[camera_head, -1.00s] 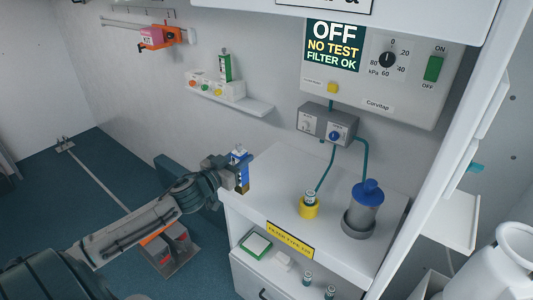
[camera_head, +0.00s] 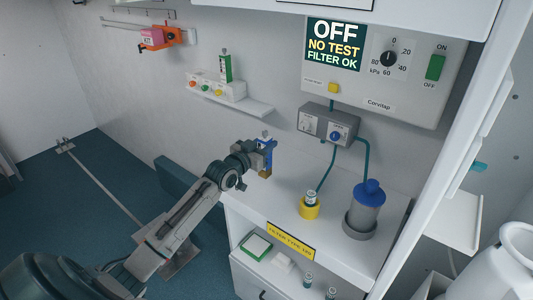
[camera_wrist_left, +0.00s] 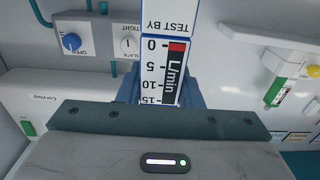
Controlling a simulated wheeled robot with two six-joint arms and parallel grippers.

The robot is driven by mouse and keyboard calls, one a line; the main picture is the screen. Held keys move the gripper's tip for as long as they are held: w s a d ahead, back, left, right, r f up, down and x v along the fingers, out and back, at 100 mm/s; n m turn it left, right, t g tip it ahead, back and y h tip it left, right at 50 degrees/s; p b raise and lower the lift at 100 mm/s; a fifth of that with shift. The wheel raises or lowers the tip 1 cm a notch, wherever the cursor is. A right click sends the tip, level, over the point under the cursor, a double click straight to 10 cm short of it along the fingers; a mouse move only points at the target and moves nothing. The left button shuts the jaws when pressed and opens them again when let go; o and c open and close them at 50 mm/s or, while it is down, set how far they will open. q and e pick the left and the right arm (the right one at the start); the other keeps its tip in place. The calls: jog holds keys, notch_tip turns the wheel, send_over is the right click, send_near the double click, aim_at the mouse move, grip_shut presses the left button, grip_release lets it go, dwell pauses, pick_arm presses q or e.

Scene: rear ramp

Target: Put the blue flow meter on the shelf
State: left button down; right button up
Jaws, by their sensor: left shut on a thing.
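The blue flow meter (camera_head: 266,160) is held by my left gripper (camera_head: 258,156) above the back left of the white counter. In the left wrist view the flow meter (camera_wrist_left: 166,68) shows its L/min scale and a "TEST BY" label between my fingers. Part of it is hidden by the gripper. The white wall shelf (camera_head: 252,106) is behind and to the left of the gripper, higher on the wall and apart from the flow meter. My right gripper is not in view.
On the shelf stand a green-fronted device (camera_head: 225,66) and a white block (camera_head: 218,91) with coloured knobs. The shelf's right part is bare. A grey valve box (camera_head: 314,121) is right of the gripper. A yellow-based jar (camera_head: 310,209) and a blue-topped canister (camera_head: 367,207) stand on the counter.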

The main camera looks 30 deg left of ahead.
pick_arm(q)
jog(key=shift+w+d+f, duration=0.1)
jog(key=shift+w, duration=0.3)
notch_tip(320, 180, down, 3)
jog(key=shift+f, duration=0.15)
jog(key=shift+f, duration=0.1)
jog(key=c, duration=1)
grip_release()
jog(key=shift+s, duration=0.1)
